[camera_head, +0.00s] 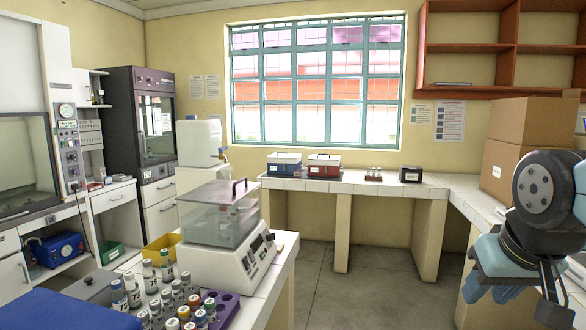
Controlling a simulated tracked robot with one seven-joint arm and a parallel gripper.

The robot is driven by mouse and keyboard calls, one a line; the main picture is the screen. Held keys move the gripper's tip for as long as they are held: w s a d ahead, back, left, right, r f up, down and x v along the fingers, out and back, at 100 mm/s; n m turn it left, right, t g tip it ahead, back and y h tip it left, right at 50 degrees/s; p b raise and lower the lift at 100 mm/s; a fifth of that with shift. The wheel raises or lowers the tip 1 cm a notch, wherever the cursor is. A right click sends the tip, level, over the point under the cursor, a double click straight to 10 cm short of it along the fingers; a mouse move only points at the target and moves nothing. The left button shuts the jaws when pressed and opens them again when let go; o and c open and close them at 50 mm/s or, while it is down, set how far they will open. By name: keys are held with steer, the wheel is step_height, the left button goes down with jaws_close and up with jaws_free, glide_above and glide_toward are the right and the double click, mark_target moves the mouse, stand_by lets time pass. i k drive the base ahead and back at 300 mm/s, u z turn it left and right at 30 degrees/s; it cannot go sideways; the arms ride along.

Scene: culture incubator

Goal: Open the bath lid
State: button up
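A white bath (228,262) with a front control panel stands on the near bench, left of centre. Its clear box-shaped lid (218,212) sits down on top, and the lid looks closed. My gripper (554,308) seems to be the dark part low at the arm's end, partly cut off by the frame. Its fingers cannot be made out clearly, and nothing shows held in it.
Several capped bottles (172,300) and a purple rack (224,304) stand close in front of the bath. A yellow bin (160,249) is behind-left. Cardboard boxes (520,140) stand on the right bench. Open floor (350,290) lies between the near bench and my arm.

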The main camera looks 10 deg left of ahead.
mark_target(218, 192)
steer(key=z, duration=0.15)
steer(key=i, duration=1.05)
steer(key=u, duration=0.7)
steer(key=i, duration=0.5)
steer(key=u, duration=0.4)
steer(key=k, duration=0.9)
steer(key=u, duration=0.2)
steer(key=i, duration=0.9)
steer(key=z, duration=0.1)
